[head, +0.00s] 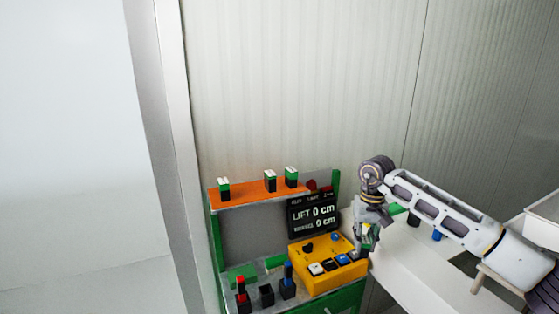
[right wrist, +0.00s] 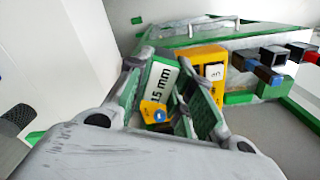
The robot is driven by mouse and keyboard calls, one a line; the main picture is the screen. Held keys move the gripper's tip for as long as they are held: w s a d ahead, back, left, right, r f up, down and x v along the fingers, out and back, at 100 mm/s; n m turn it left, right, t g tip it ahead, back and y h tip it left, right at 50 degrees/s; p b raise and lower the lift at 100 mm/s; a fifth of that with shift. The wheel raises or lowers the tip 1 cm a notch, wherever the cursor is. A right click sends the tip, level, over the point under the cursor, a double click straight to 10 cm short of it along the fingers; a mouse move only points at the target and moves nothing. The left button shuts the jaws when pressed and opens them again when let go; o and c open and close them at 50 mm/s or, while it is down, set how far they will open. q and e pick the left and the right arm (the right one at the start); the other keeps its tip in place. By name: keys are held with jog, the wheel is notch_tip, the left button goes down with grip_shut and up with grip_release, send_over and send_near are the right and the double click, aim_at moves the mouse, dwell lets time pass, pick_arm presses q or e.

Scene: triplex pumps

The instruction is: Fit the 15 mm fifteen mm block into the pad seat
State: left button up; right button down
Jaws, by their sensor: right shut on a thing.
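The 15 mm block (right wrist: 163,82), green with a white label reading "15 mm", sits between the fingers of my right gripper (right wrist: 172,100) in the right wrist view. The gripper is shut on it. In the head view my right gripper (head: 367,238) is just right of the yellow control box (head: 325,262), at about the height of its top. The block is small and mostly hidden there. I cannot pick out the pad seat for certain; a flat green pad (head: 242,271) lies on the bench left of the box. My left gripper is not in view.
An orange shelf (head: 250,194) carries several black, green and white blocks. A dark display (head: 313,215) reads "LIFT 0 cm". Dark holders (head: 266,295), some with red or blue tops, stand along the bench front. A white surface (head: 395,270) lies right of the bench.

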jog(key=s+a+f, duration=0.3)
jog(key=s+f, duration=0.5)
jog(key=f, duration=0.5)
jog(key=shift+s+a+f+n, duration=0.15)
jog(key=shift+f+n, duration=0.2)
jog(key=shift+n, duration=0.05)
